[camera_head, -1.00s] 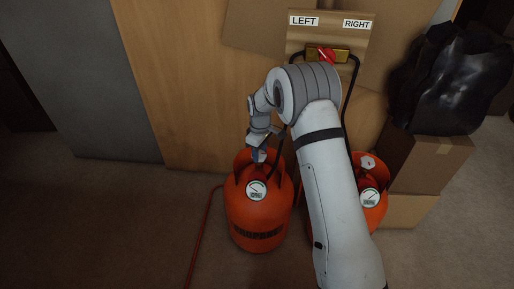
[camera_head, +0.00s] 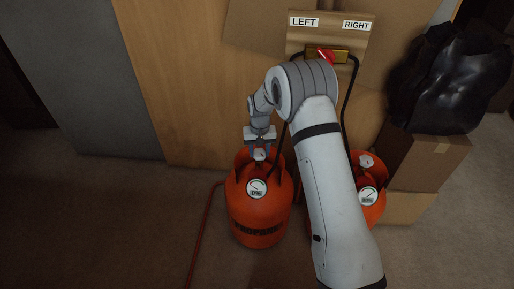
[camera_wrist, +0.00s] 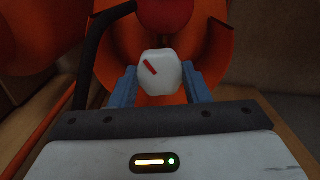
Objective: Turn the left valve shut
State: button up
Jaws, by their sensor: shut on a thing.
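The left orange propane cylinder (camera_head: 258,212) stands upright below the LEFT sign (camera_head: 303,21), with a round gauge (camera_head: 257,188) on its front. Its valve knob (camera_head: 260,154) is at the top inside the collar. In the wrist view the knob (camera_wrist: 161,72) is white with a slanted red mark. My gripper (camera_head: 260,147) comes down over the left cylinder from above. In the wrist view its blue fingers (camera_wrist: 161,88) sit on both sides of the knob and are shut on it.
The right cylinder (camera_head: 372,205) stands partly behind my arm, with its own white knob (camera_head: 366,161). A yellow changeover block (camera_head: 342,55) with a red lever and black hoses is on the board above. Boxes (camera_head: 425,160) and a black bag (camera_head: 450,80) stand at right. An orange hose (camera_head: 203,235) lies on the floor at left.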

jog(key=m, duration=0.4)
jog(key=shift+s+f+m, duration=0.15)
jog(key=shift+s+m, duration=0.05)
jog(key=shift+m, duration=0.1)
jog(key=shift+m+p, duration=0.3)
jog(key=shift+m, duration=1.3)
jog(key=shift+a, duration=0.1)
jog(key=o, duration=1)
jog(key=shift+c, duration=0.2)
jog(key=shift+w, duration=0.1)
